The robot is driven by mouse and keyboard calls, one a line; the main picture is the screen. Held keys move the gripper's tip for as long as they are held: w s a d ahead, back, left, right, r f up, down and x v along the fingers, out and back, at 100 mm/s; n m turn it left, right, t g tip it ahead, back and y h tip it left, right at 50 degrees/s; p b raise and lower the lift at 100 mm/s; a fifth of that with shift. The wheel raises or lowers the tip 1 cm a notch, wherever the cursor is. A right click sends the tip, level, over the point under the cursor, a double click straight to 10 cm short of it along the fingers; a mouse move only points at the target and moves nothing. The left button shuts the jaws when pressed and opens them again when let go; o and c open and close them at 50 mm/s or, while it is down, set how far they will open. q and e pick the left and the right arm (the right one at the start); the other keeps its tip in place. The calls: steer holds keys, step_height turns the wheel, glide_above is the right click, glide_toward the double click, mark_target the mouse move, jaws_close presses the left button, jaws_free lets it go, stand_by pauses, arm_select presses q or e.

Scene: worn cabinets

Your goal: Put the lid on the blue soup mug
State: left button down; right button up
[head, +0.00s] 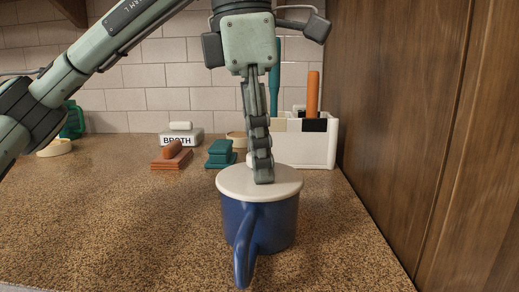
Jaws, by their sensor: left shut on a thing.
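The blue soup mug (277,226) stands upright on the counter at centre right, its handle facing me. The round cream lid (233,182) lies level over the mug's mouth, covering the opening. It looks in line with the rim, but I cannot tell whether it rests fully on it. My left gripper (262,174) points down from above, its fingers shut at the middle of the lid. The part of the lid between the fingers is hidden by them. My right gripper is out of view.
Behind the mug is a white holder (319,146) with upright utensils. A wooden cabinet wall (420,120) bounds the right. The front left counter (110,220) is clear.

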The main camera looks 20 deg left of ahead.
arm_select(q)
steer(key=c, duration=1.1)
jaws_free()
steer(key=shift+c, duration=0.2)
step_height(320, 180, up, 12)
steer(key=a, duration=0.1)
steer(key=shift+s, duration=0.4)
